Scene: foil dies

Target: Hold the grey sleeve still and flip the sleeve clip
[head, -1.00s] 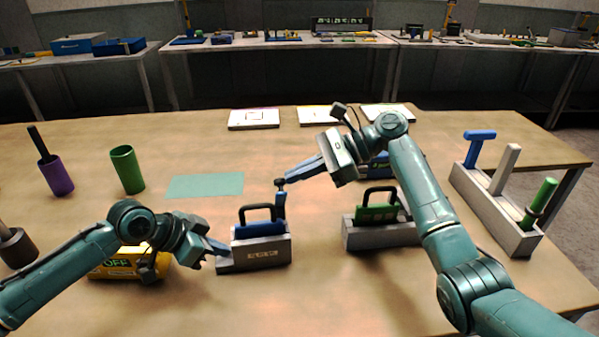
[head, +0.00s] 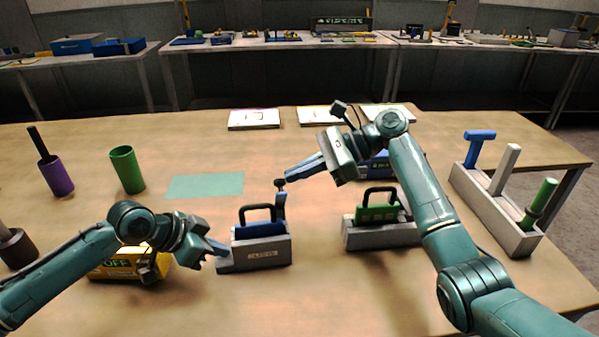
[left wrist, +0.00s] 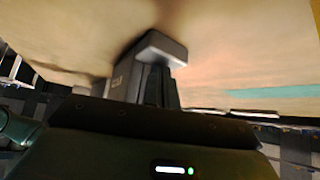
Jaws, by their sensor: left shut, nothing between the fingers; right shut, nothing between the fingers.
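The grey sleeve (head: 262,254) lies near the middle of the table with a low step at its left end. A blue piece (head: 260,229) with a black handle sits in it. An upright blue lever with a dark knob (head: 281,198), apparently the clip, rises at its back right corner. My left gripper (head: 220,248) is shut and empty at the sleeve's left end; I cannot tell if it touches. The left wrist view shows the sleeve's grey end (left wrist: 162,48) right ahead of the fingers. My right gripper (head: 288,181) is shut and empty, its tips beside or against the knob.
A second grey sleeve with a green piece (head: 378,212) stands to the right, near my right arm. A yellow box (head: 115,265) lies under my left arm. A grey rack (head: 490,205) with several tools is at the right. Purple (head: 57,177) and green (head: 127,170) cups stand at the left.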

